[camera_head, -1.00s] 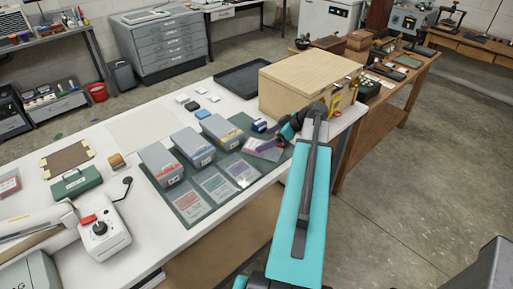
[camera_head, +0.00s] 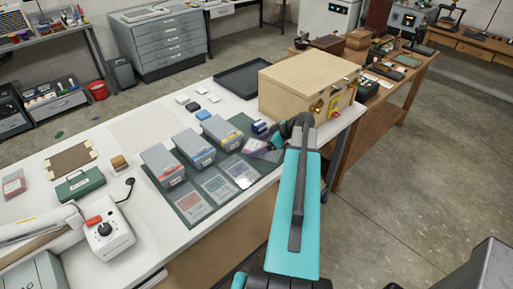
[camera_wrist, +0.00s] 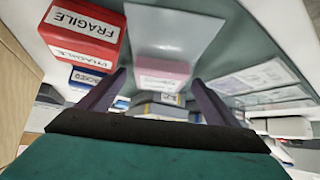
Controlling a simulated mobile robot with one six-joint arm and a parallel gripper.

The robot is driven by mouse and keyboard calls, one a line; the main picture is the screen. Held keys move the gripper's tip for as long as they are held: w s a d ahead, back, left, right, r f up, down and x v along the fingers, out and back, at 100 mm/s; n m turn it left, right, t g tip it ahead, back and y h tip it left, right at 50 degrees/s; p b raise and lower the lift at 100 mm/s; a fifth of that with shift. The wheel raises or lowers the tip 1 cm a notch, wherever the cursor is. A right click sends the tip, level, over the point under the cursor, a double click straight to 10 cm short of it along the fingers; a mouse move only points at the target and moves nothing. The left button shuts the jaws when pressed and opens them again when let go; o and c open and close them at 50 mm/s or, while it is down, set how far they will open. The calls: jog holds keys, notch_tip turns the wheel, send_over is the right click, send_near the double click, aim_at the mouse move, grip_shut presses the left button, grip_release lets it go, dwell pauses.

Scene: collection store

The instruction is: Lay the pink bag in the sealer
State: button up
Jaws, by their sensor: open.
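A clear bag with a pink label (camera_wrist: 163,70) lies on the green mat (camera_wrist: 215,65) in the wrist view. My gripper (camera_wrist: 158,88) is open, its fingers on either side of the pink label and not closed on it. In the head view my gripper (camera_head: 264,148) is low at the right end of the mat and partly hides the bag. The sealer, a white machine (camera_head: 110,236) with a red switch, a black knob and a long arm, stands at the table's left front.
A red FRAGILE box (camera_wrist: 85,32) and a blue box (camera_wrist: 85,78) are close on the left in the wrist view. Other labelled bags (camera_head: 217,188) and several grey boxes (camera_head: 192,152) occupy the mat. A wooden case (camera_head: 300,85) stands behind my gripper.

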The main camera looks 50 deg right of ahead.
dwell(0.4)
jog(key=c, duration=1.2)
jog(key=shift+c, duration=0.2)
jog(key=shift+a+r+b, duration=0.1)
jog(key=shift+r+b, duration=0.05)
jog(key=shift+b, duration=0.25)
jog(key=shift+r, duration=0.1)
jog(key=shift+a+r+b, duration=0.1)
jog(key=shift+r+b, duration=0.2)
jog(key=shift+b, duration=0.1)
notch_tip(320, 180, up, 10)
jog(key=b, duration=0.3)
jog(key=w+a+b, duration=0.1)
jog(key=a+b, duration=0.5)
jog(key=a, duration=0.8)
jog(key=shift+a+b, duration=0.2)
jog(key=shift+b, duration=0.2)
